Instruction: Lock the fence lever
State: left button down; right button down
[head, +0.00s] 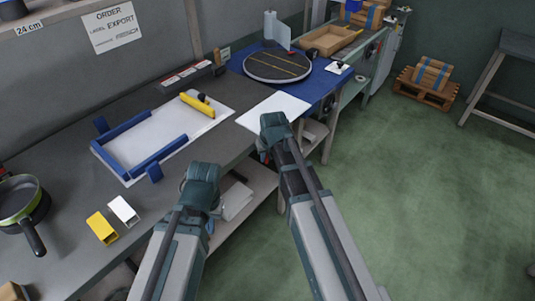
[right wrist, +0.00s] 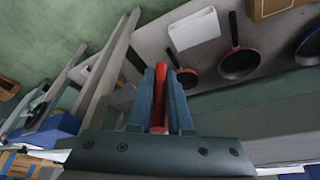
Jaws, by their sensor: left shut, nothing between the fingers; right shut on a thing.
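A blue fence (head: 158,150) of rails stands around a white board on the grey bench in the head view. A yellow bar (head: 198,104) with a black knob lies at the board's far right side. My right gripper (head: 273,130) is past the bench's front edge, right of the fence. In the right wrist view its fingers (right wrist: 167,75) are shut on a red bar (right wrist: 158,108). I cannot tell whether this bar is the fence lever. My left gripper (head: 203,175) is shut and empty near the bench's front edge; its fingertips are mostly hidden.
A round dark turntable (head: 277,66) stands on a blue mat at the back. A green pan (head: 17,200) and yellow and white blocks (head: 102,228) are at the left. A wooden tray (head: 328,40) is farther back.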

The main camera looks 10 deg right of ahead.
jog(key=shift+s, duration=0.15)
dwell(0.4)
jog(key=c, duration=1.1)
grip_release()
jog(key=shift+r, duration=0.1)
jog(key=p+v, duration=1.3)
jog(key=shift+d+r, duration=0.1)
jog(key=shift+r, duration=0.25)
